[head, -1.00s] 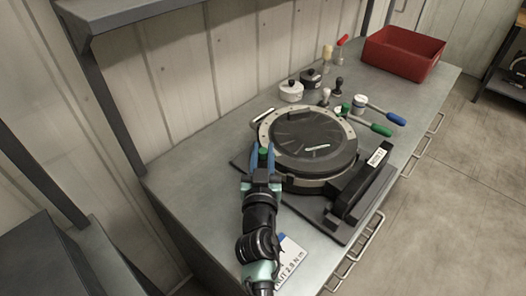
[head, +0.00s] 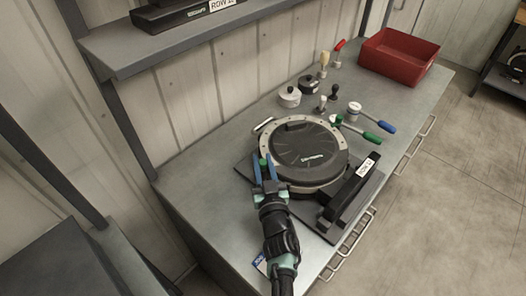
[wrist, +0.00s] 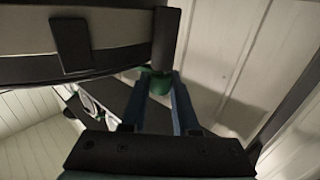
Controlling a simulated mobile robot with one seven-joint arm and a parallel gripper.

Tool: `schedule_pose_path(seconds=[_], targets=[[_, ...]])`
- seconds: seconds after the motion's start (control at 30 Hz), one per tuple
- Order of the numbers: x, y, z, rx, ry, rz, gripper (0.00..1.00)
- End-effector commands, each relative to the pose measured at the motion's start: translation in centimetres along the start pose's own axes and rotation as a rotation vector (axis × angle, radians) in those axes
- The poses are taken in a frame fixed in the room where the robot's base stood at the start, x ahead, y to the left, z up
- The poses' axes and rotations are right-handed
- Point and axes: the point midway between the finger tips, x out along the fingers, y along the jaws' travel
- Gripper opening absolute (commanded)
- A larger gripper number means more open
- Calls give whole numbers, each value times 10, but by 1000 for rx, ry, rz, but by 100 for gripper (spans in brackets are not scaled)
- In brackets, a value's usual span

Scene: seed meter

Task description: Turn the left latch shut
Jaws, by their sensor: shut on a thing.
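The seed meter (head: 312,152) is a round dark housing with a pale ring around its lid, lying on a dark base on the bench. My gripper (head: 264,162) is at the housing's left side. Its blue fingers are shut on a small green-tipped part, which I take to be the left latch (head: 263,161). In the wrist view the green piece (wrist: 160,84) sits between the two blue fingers, beside the dark housing edge. The latch's lower part is hidden by the fingers, and I cannot tell its exact angle.
Behind are pots (head: 289,96), small knobbed tools and green- and blue-handled tools (head: 386,126). A red bin (head: 398,55) sits at the far end. A shelf (head: 200,38) overhangs the bench's left side.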

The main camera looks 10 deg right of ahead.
Motion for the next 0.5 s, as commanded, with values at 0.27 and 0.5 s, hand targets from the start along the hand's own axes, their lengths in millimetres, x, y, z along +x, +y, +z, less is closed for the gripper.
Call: schedule_pose_path(seconds=[0.27, 0.5], targets=[[-1, 2, -5, 2, 3, -120, 0], [-2, 1, -2, 4, 0, -196, 0]])
